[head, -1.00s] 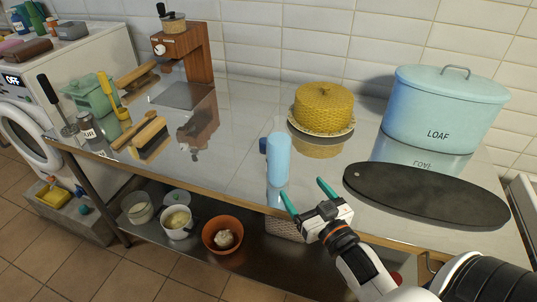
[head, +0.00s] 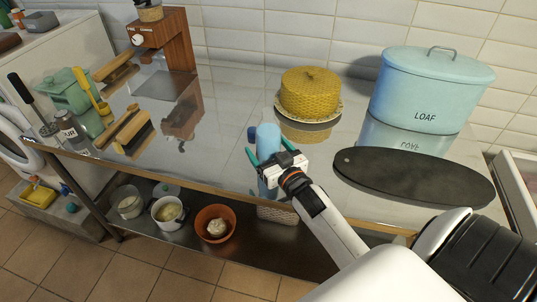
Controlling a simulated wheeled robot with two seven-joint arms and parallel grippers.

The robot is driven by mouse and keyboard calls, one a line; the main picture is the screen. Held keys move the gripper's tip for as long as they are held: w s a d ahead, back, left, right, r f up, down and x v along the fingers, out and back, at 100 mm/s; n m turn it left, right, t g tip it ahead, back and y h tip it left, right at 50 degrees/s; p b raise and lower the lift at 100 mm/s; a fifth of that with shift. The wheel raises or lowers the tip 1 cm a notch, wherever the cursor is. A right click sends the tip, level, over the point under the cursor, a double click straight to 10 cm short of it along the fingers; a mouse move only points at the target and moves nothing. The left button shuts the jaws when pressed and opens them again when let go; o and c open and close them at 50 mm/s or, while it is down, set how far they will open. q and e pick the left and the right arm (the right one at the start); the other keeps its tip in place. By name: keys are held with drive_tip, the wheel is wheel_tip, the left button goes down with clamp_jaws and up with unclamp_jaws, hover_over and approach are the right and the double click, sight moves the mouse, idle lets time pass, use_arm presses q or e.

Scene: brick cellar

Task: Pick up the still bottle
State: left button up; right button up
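The light blue bottle (head: 268,136) stands upright on the shiny steel table, near its front edge. A dark blue part (head: 252,134) shows at its left side; I cannot tell if it belongs to the bottle. My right gripper (head: 267,147) is at the bottle with its two green fingers spread, one on each side. The fingers look as wide apart as before, so it is open around the bottle. The gripper body hides the bottle's lower front. My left gripper is not in view.
A yellow cake dome (head: 317,92) stands behind the bottle. A blue loaf bin (head: 425,95) and dark oval board (head: 415,178) lie to the right. Brushes (head: 130,135), jars and a wooden coffee machine (head: 172,38) are at left. The steel top (head: 215,160) left of the bottle is clear.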

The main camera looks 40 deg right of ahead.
drive_tip(key=shift+w+d, duration=0.1)
drive_tip(key=shift+w, duration=0.8)
drive_tip(key=c, duration=1.3)
drive_tip(key=shift+r, duration=0.1)
drive_tip(key=shift+c, duration=0.7)
